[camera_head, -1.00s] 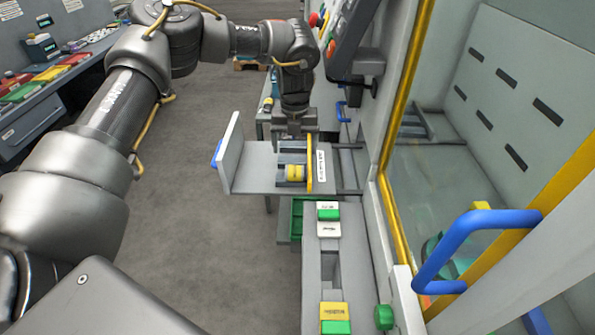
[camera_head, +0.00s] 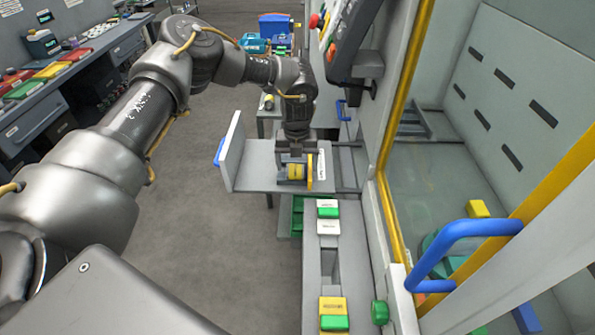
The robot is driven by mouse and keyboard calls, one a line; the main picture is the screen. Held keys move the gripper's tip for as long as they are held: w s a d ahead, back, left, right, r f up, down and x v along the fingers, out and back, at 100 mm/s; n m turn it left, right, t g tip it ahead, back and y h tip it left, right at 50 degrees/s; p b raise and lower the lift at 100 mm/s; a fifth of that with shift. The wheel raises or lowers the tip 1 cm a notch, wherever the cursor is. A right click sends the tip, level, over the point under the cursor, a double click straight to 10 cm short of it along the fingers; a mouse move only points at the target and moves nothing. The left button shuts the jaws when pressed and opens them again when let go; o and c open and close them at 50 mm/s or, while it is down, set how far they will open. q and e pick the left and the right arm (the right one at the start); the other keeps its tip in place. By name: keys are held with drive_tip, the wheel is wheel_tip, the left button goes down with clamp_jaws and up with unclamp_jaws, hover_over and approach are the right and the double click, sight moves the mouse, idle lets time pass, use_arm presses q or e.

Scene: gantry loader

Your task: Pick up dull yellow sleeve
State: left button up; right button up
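The dull yellow sleeve (camera_head: 296,172) lies in a dark grey holder on a grey drawer-like tray (camera_head: 253,180) beside the machine. My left gripper (camera_head: 296,157) points down right over the sleeve, and its body hides the sleeve's far side. Its fingers look spread, one towards each side of the sleeve; contact cannot be made out. My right gripper is not in view.
A yellow upright plate with a white label (camera_head: 321,165) stands just right of the holder. The tray has a raised front panel (camera_head: 231,152) at left. The machine door with its blue handle (camera_head: 460,240) is at right. Green and white blocks (camera_head: 328,216) sit on the near ledge.

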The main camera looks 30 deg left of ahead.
use_arm(q)
drive_tip(key=c, duration=1.2)
drive_tip(key=shift+w+r, duration=0.1)
drive_tip(key=shift+r, duration=0.05)
